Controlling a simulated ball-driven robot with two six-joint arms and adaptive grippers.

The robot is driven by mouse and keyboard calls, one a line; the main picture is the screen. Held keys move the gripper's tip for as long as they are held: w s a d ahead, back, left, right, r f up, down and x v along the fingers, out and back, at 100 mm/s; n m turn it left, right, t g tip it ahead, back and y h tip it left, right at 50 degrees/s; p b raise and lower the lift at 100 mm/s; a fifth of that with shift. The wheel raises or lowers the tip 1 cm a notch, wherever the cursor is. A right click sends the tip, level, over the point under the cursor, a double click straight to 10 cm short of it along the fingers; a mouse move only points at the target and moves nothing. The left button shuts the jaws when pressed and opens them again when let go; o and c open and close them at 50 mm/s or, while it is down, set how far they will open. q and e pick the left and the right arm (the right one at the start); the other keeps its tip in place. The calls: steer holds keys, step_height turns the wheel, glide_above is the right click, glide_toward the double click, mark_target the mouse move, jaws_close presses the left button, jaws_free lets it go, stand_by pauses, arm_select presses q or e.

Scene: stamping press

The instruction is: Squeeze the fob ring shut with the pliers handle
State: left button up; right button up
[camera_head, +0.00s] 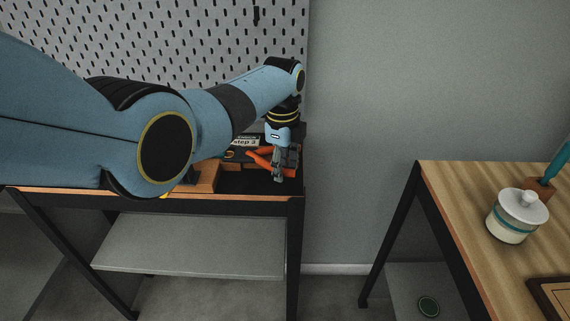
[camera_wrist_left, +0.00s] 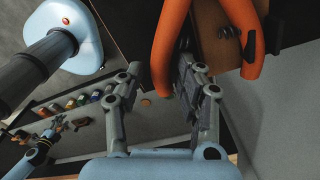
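The pliers' orange handles (camera_head: 262,160) lie at the right end of the dark workbench. In the left wrist view two orange handles (camera_wrist_left: 172,40) stand apart from each other. My left gripper (camera_head: 279,174) is down at these handles. In the wrist view its fingers (camera_wrist_left: 160,68) are open, with the end of one handle between them and a gap on the left side. The other handle is outside the fingers, to the right. I cannot make out the fob ring. My right gripper is outside the head view; a small gripper-like shape (camera_wrist_left: 50,136) in the wrist view may be it.
A sign reading "step 3" (camera_head: 244,141) stands behind the handles. A wooden block (camera_head: 206,178) sits on the bench to their left. A pegboard (camera_head: 215,30) rises behind. A wooden table (camera_head: 465,215) with a lidded jar (camera_head: 517,216) stands at right, across a floor gap.

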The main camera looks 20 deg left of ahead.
arm_select(q)
steer(key=shift+w+d+r, duration=0.1)
steer(key=shift+w+r, duration=0.05)
steer(key=shift+r, duration=0.05)
step_height(320, 180, up, 12)
steer(key=shift+s+f, duration=0.2)
arm_select(e)
steer(key=shift+s, duration=0.25)
stand_by(0.3)
